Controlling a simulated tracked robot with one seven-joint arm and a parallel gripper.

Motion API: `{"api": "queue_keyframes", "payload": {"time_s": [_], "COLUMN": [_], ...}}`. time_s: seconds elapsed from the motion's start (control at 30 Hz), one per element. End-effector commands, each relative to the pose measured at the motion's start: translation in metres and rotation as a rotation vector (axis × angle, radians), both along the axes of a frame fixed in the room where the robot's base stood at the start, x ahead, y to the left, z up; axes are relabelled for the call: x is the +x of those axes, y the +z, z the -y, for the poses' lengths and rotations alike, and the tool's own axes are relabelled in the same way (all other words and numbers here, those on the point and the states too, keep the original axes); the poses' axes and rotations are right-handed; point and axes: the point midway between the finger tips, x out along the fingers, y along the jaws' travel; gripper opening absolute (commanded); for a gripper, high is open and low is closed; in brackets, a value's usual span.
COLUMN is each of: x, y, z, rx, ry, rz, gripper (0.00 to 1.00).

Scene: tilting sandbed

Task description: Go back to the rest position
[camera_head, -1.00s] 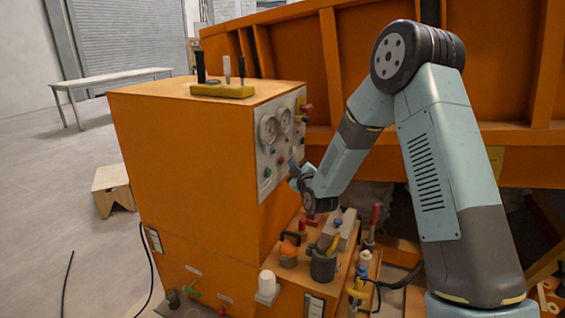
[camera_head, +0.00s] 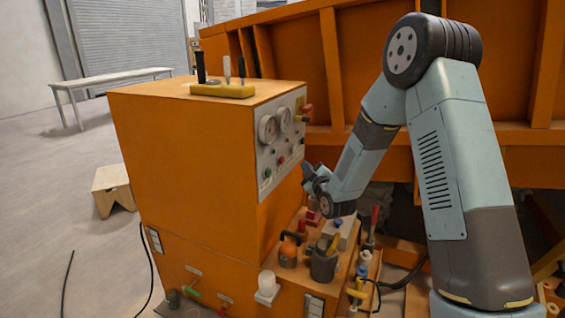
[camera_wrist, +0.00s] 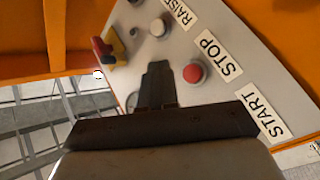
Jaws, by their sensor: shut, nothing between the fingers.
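My gripper (camera_head: 308,175) is in front of the orange control cabinet (camera_head: 185,150), just right of its panel (camera_head: 276,140) with gauges and buttons. In the wrist view my gripper (camera_wrist: 157,70) is shut and empty, with its fingers together. It points at the panel (camera_wrist: 165,50), beside the red STOP button (camera_wrist: 194,73). A gap to the panel shows in the head view.
Levers on a yellow base (camera_head: 222,90) stand on the cabinet top. A large orange ribbed wall (camera_head: 295,60) stands behind my arm.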

Motion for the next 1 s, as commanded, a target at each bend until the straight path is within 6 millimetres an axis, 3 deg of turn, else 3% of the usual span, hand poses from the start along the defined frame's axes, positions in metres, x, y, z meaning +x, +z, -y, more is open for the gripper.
{"api": "queue_keyframes", "payload": {"time_s": [0.47, 0.77, 1.0], "x": [0.000, -0.012, -0.038], "y": [0.005, 0.052, 0.089], "z": [0.002, 0.032, 0.065], "rx": [-0.001, 0.000, 0.023], "ry": [-0.003, -0.049, -0.120], "rz": [-0.014, -0.173, -0.338], "gripper": [0.00, 0.00, 0.00]}}
